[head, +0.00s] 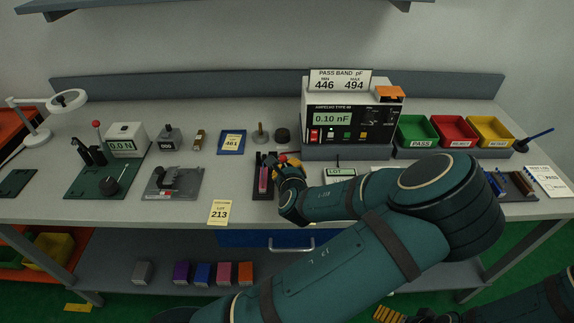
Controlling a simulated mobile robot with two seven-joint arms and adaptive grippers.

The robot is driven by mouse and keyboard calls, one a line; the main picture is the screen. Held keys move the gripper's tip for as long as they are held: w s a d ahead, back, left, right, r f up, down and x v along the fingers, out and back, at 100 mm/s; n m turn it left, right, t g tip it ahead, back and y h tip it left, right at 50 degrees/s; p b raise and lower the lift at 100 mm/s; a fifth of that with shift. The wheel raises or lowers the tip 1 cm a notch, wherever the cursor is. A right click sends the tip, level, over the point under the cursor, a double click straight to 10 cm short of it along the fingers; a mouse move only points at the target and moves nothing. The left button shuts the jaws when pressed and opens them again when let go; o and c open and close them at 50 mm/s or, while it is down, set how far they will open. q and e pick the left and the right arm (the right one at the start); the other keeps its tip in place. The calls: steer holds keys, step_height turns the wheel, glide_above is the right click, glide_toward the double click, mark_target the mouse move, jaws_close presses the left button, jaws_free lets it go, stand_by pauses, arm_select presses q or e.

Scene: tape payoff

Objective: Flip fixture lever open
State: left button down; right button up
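A white and black meter (353,130) stands at the back of the bench, reading 0.10 nF. An orange block (390,93), possibly the fixture lever, sits on its top right; I cannot tell whether it is open. My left gripper (281,160) is low over the bench, left of and in front of the meter, beside a dark tray (265,192) holding a pink and a dark stick. It is apart from the orange block.
Green (417,131), red (454,131) and yellow (491,131) bins stand right of the meter. A grey fixture (172,181) and a green base with a red-knobbed press (97,148) are at left. My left arm covers the bench's front right. Bench between tray and fixture is mostly clear.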

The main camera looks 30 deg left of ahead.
arm_select(q)
steer(key=p, duration=0.2)
steer(key=r+g+p, duration=0.1)
steer(key=r+h+p, duration=0.1)
steer(key=p, duration=0.1)
steer(key=shift+w+a+r+g+p, duration=0.15)
steer(key=shift+w+a+g+p, duration=0.15)
steer(key=shift+w+g, duration=0.1)
steer(key=p, duration=0.2)
steer(key=w+r+g+h+p, duration=0.1)
steer(key=p, duration=0.1)
steer(key=shift+a+r+g+p, duration=0.2)
steer(key=shift+a+g+p, duration=0.1)
steer(key=shift+a, duration=0.1)
steer(key=w+a+r+p, duration=0.1)
steer(key=w+a+r, duration=0.1)
steer(key=w, duration=0.3)
steer(key=shift+w+a, duration=0.15)
steer(key=shift+a, duration=0.35)
arm_select(e)
step_height(320, 180, up, 13)
steer(key=w, duration=0.1)
steer(key=shift+w+d+f+t, duration=0.15)
steer(key=shift+w+d+t, duration=0.1)
steer(key=shift+d+t, duration=0.1)
arm_select(q)
steer(key=shift+r, duration=0.1)
